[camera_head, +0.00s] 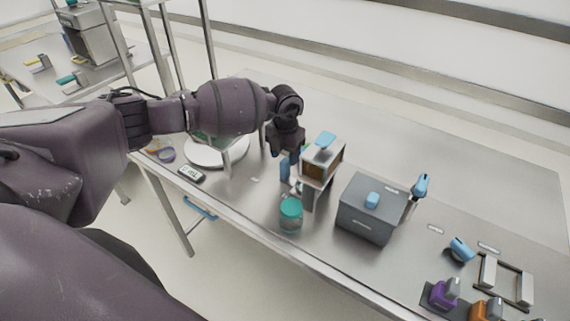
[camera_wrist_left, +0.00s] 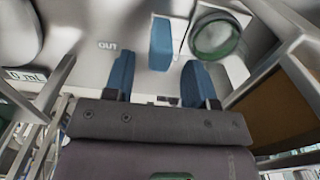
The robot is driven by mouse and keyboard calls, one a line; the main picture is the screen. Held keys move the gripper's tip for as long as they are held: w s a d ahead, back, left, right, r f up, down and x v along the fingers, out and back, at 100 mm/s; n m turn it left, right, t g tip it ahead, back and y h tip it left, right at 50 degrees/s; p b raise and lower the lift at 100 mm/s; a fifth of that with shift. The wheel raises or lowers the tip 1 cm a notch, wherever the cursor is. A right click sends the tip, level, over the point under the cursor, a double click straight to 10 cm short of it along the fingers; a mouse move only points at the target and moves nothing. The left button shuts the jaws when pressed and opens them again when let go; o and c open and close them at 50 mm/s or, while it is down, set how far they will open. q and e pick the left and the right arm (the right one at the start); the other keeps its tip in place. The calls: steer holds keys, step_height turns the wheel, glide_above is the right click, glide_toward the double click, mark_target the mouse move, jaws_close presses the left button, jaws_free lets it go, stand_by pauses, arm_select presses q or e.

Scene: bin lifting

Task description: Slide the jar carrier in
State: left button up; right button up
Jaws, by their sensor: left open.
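A clear jar with a teal lid (camera_head: 290,214) stands at the table's front edge, beside the small machine with a brown panel (camera_head: 322,165). The jar also shows from above in the left wrist view (camera_wrist_left: 214,36). A blue upright block (camera_wrist_left: 160,45), seemingly the carrier's handle, shows there next to the jar. My left gripper (camera_head: 289,166) points down just left of the machine. Its blue fingers (camera_wrist_left: 159,82) are open, with the blue block ahead between them and a gap on both sides. The carrier's base is mostly hidden. My right gripper is not in view.
A grey box with a blue handle (camera_head: 368,210) stands right of the machine. A round white plate (camera_head: 217,152) and a small display (camera_head: 190,174) are at left. An "OUT" label (camera_wrist_left: 107,45) lies near the blue block. The table's back is clear.

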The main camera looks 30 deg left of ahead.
arm_select(q)
step_height(320, 180, up, 5)
steer(key=shift+r, duration=0.4)
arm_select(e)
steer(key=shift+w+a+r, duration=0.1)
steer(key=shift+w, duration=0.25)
